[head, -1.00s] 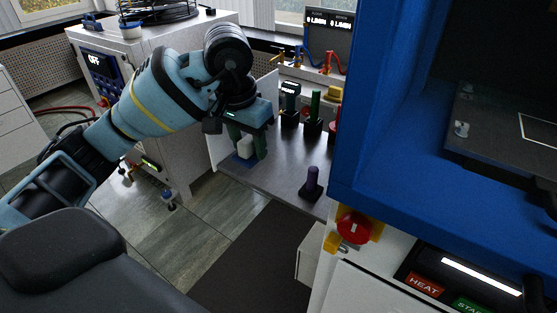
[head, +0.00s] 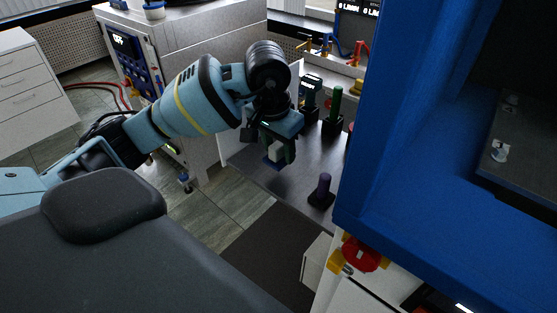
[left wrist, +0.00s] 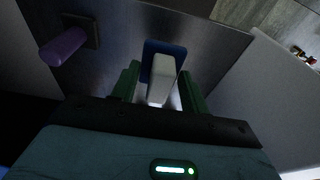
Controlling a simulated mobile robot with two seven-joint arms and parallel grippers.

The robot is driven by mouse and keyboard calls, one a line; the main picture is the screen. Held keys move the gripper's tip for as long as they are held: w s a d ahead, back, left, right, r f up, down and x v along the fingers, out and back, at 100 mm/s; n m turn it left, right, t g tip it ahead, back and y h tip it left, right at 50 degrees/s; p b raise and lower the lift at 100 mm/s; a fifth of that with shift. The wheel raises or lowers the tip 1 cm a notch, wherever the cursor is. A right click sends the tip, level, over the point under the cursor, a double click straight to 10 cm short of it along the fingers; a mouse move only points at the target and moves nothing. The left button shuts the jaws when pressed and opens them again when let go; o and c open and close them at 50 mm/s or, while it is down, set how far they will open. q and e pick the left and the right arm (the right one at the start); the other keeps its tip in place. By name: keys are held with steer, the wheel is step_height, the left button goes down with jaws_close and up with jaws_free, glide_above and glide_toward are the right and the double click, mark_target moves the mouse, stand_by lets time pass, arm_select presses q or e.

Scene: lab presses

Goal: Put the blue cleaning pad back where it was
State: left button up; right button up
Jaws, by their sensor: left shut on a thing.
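The blue cleaning pad (head: 271,164) is a flat blue plate with a white block-shaped handle (head: 277,150). My left gripper (head: 280,157) points down over the grey metal bench top (head: 265,192) and is shut on the white handle. In the left wrist view the handle (left wrist: 160,82) stands between the two green fingers, with the blue plate (left wrist: 163,50) beyond it. A dark patch on the bench near the pad suggests it is a little above the surface, but I cannot tell the gap. My right gripper is out of view.
A purple-handled tool (head: 321,188) stands on a dark base to the right of the pad; it also shows in the left wrist view (left wrist: 62,46). A green-handled tool (head: 334,108) stands behind. The blue press frame (head: 385,150) bounds the right side. The bench front is mostly clear.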

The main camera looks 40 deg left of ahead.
mark_target(279, 161)
arm_select(q)
steer(key=shift+f, duration=2.05)
steer(key=o, duration=0.9)
steer(key=shift+f, duration=0.1)
steer(key=r, duration=0.4)
steer(key=s+r, duration=0.1)
steer(key=r, duration=0.7)
steer(key=shift+s+a, duration=0.1)
steer(key=shift+s, duration=0.3)
